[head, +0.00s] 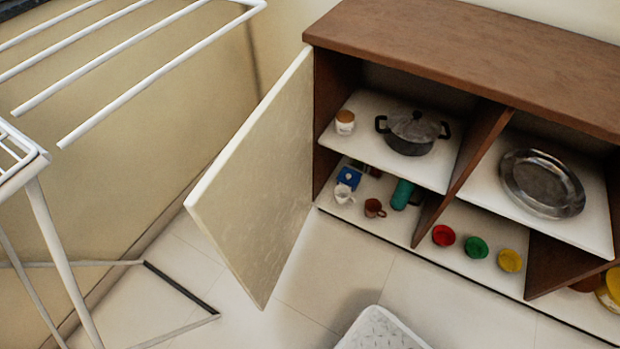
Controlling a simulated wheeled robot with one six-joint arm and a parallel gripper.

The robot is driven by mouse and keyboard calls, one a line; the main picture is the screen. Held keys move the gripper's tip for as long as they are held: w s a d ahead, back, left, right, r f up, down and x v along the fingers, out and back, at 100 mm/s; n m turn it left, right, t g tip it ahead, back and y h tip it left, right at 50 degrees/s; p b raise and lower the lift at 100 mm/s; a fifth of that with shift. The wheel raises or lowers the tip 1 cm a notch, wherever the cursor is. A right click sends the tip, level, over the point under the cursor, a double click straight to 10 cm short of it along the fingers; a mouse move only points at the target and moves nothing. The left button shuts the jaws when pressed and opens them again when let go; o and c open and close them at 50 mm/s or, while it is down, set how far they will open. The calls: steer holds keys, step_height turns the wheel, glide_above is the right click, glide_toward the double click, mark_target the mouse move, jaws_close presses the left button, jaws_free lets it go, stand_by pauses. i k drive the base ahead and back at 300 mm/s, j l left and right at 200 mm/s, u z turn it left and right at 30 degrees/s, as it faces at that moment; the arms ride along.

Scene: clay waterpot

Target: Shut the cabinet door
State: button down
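The cabinet door (262,180) is a cream panel on the left end of a brown wooden cabinet (480,52). It stands wide open, swung out toward the front and left, with its hinge side at the cabinet's left wall. The left compartment behind it is exposed. My gripper is not in view.
The upper left shelf holds a lidded pot (412,132) and a jar (345,122); cups and a box stand below. A metal tray (542,183) and colored bowls (476,247) are to the right. A white drying rack (60,240) stands left of the door. A white object (380,330) lies in front.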

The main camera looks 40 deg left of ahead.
mark_target(254, 203)
steer(key=k+l+u, duration=0.15)
steer(key=u, duration=0.25)
steer(key=k+u, duration=0.5)
steer(key=u, duration=0.3)
